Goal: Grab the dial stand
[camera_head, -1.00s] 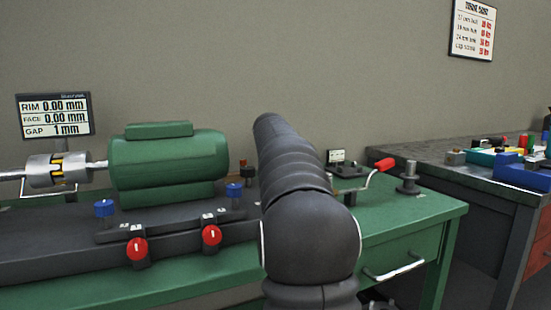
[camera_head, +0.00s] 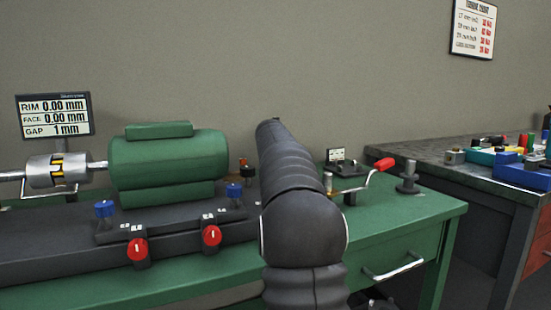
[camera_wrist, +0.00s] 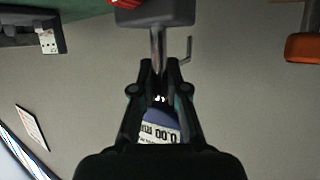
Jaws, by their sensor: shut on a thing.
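In the wrist view the dial stand shows as a dark block (camera_wrist: 155,12) with a metal post (camera_wrist: 156,42) and a blue gauge (camera_wrist: 160,118) whose white display reads 0.00. My gripper (camera_wrist: 160,78) is shut on the stand, its fingers on both sides of the post and gauge. A thin bent rod sits beside the post. In the head view my arm hides the gripper and the stand.
A green motor (camera_head: 168,165) stands left on the green bench (camera_head: 400,224). A red-handled crank (camera_head: 383,164) and a dark flanged post (camera_head: 408,178) stand right of my arm. Another bench (camera_head: 420,152) with coloured parts is at the right.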

